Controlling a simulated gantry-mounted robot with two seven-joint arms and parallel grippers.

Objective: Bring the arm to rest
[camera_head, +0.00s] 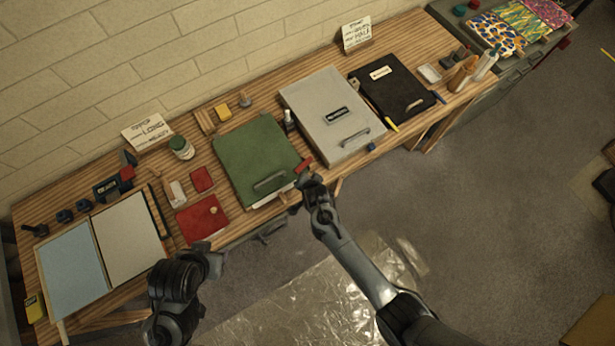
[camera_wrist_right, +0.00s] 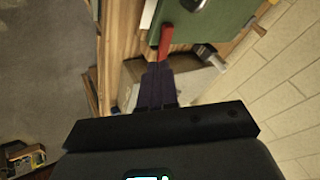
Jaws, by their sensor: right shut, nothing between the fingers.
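My right gripper (camera_head: 308,182) is over the table's front edge, by the right front corner of the green folder (camera_head: 254,150). In the right wrist view its dark fingers (camera_wrist_right: 157,68) are together with nothing between them. A small red piece (camera_head: 304,164) lies just beyond the fingertips, between the green folder and the grey case (camera_head: 322,112); it also shows in the wrist view (camera_wrist_right: 166,38). My left gripper (camera_head: 213,259) hangs in front of the table at lower left, and its fingers are too unclear to tell.
The wooden table (camera_head: 222,236) runs along a brick wall. It holds red pads (camera_head: 202,218), a black case (camera_head: 391,84), pale blue and white trays, jars and bottles. A shiny sheet (camera_head: 300,308) lies on the floor. The floor at right is mostly free.

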